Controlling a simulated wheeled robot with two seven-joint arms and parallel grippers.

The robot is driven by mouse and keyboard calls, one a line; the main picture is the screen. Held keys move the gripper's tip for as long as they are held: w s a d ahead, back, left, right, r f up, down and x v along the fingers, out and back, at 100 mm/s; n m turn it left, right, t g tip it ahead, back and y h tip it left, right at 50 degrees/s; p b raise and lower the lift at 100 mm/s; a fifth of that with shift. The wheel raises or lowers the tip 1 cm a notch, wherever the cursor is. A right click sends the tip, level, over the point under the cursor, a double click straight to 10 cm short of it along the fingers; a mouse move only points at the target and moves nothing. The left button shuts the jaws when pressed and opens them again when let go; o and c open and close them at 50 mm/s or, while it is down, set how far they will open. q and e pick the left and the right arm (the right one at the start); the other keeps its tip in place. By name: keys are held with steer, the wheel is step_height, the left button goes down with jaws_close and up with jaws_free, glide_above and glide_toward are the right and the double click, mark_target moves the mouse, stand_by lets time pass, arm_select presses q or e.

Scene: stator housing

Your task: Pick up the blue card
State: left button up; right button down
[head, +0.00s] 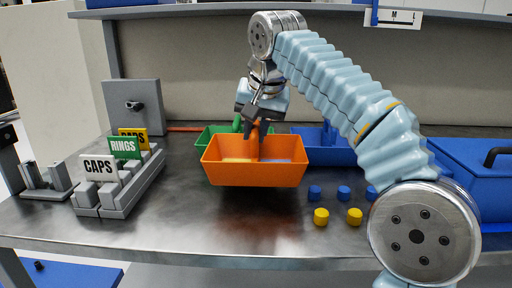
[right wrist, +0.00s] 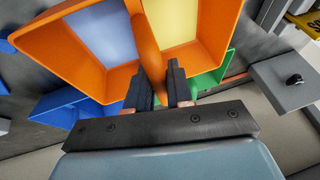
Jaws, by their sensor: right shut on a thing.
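My right gripper (head: 256,130) reaches down at the middle of the table and is shut on the central divider of an orange bin (head: 255,176). In the right wrist view, its fingers (right wrist: 158,80) stand on either side of the orange divider (right wrist: 146,40). The bin has two compartments, one with a pale blue floor panel (right wrist: 103,36) and one with a yellow one (right wrist: 176,20). The bin looks raised, with a shadow below it. I see no separate blue card; I cannot tell whether the blue panel is a card. My left gripper is out of view.
White (head: 99,168), green (head: 124,148) and yellow (head: 142,133) label cards stand in grey holders at left. A green bin (head: 205,137) and blue bin (head: 335,150) are behind. Blue and yellow caps (head: 321,216) lie at right. The front middle is clear.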

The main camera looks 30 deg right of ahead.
steer(key=shift+w+d+f+b, duration=0.15)
steer(key=shift+f+b, duration=0.15)
steer(key=shift+f, duration=0.65)
steer(key=shift+w+d+f+b, duration=0.1)
steer(key=shift+f+b, duration=0.15)
steer(key=shift+f, duration=0.65)
steer(key=shift+f, duration=0.15)
steer(key=c, duration=1)
jaws_free()
